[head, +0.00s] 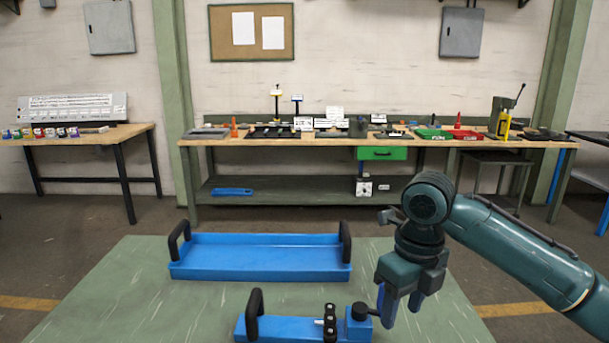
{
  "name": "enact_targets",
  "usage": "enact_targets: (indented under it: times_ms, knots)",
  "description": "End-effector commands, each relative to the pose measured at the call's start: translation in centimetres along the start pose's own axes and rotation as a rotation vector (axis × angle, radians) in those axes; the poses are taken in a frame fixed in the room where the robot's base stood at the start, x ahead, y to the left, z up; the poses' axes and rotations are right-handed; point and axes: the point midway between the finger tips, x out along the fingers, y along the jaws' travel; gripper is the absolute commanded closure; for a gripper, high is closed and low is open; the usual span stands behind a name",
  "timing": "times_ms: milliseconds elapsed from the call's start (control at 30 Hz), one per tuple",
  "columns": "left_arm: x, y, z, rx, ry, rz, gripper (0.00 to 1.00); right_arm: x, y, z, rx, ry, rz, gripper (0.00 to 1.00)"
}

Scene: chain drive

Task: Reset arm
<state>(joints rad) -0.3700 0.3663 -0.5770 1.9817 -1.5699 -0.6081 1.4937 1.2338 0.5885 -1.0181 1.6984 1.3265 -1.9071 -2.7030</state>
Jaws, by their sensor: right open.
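My right arm reaches in from the right. Its gripper (401,304) points down over the right part of the green table, with its fingers apart and nothing seen between them. The fingers are just right of a blue fixture (285,328) at the table's near edge. The fixture has a black handle on its left, several black knobs in a row and a dark round knob at its right end. The bottom of the fixture is cut off by the picture edge. My left gripper does not show.
A blue tray (262,262) with black end handles lies behind the fixture on the green table (110,290). The table's left side is clear. Across the floor, a long workbench (300,142) carries tools and bins, and a smaller bench (115,133) stands at left.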

Motion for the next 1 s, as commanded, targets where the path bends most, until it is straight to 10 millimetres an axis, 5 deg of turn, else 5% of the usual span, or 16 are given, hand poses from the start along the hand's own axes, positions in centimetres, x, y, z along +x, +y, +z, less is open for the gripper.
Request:
enact_targets:
  times_ms: [267,567,767,1000]
  knots:
    - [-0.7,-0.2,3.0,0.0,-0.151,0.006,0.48,7.9,4.6,2.1,0.41,-0.134,0.173,0.53]
    - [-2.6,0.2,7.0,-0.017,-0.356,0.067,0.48,16.7,10.4,2.8,1.188,-0.241,0.548,0.53]
    - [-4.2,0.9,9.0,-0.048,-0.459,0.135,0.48,21.2,12.1,0.8,1.788,-0.234,0.837,0.53]
    - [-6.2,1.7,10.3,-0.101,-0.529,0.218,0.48,25.4,11.3,-5.4,2.466,-0.2,1.173,0.53]
